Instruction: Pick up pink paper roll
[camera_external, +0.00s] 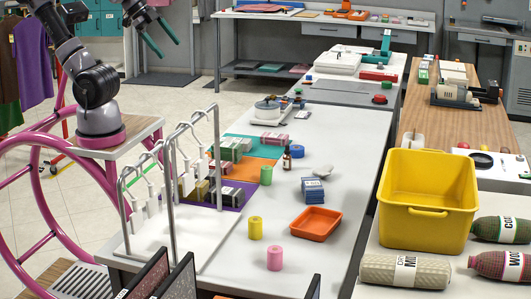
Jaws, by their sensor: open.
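The pink paper roll (275,258) stands upright on the near part of the white table (212,262). A yellow roll (255,228) stands just behind it to the left, and a green roll (266,175) stands farther back. My gripper (162,40) is at the top left, high above the floor and well away from the pink roll. Its two teal fingers are spread apart with nothing between them. The pink roll is fully in view.
A white rack with hooks (172,170) stands left of the rolls. An orange tray (316,224) and a stack of blue packets (313,190) lie to the right. A yellow bin (428,205) is on the right-hand table. Dark panels (178,280) rise at the near edge.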

